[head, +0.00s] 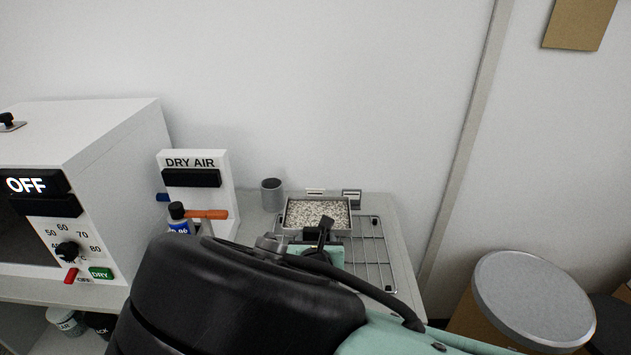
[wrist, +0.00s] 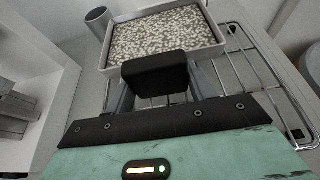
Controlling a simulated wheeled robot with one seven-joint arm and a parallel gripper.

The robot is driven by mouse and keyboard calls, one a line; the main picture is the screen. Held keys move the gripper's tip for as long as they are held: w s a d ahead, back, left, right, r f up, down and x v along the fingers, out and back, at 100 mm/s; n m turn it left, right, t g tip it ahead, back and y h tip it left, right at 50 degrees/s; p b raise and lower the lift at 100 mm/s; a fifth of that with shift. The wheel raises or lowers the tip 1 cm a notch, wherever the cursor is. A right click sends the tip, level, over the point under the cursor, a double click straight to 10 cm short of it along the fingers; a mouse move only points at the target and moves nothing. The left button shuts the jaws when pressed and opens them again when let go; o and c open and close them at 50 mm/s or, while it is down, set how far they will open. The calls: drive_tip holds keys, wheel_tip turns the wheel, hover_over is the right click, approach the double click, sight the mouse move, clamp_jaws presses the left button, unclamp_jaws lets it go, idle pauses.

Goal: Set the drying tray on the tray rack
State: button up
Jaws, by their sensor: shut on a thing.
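The drying tray (head: 291,222) is a light grey rectangular tray filled with speckled pellets. In the wrist view the tray (wrist: 219,42) sits at the top, just beyond my gripper (wrist: 157,72). My gripper is shut on the tray's near side, at a black handle block. The tray rack (head: 372,250) is a wire rack on the bench. In the wrist view the rack (wrist: 243,72) shows below and to the right of the tray. The tray is over the rack's far left part; I cannot tell whether it touches the wires. My arm hides the rack's near part.
A white oven (head: 120,150) reading OFF stands at left, beside a DRY AIR unit (head: 222,185) with an orange lever (head: 207,214). A grey cup (head: 272,194) stands left of the tray. A round-topped drum (head: 532,298) stands right of the bench.

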drive_tip(key=shift+f+p, duration=0.35)
drive_tip(key=shift+f, duration=1.9)
drive_tip(key=shift+f, duration=0.15)
drive_tip(key=o, duration=1.1)
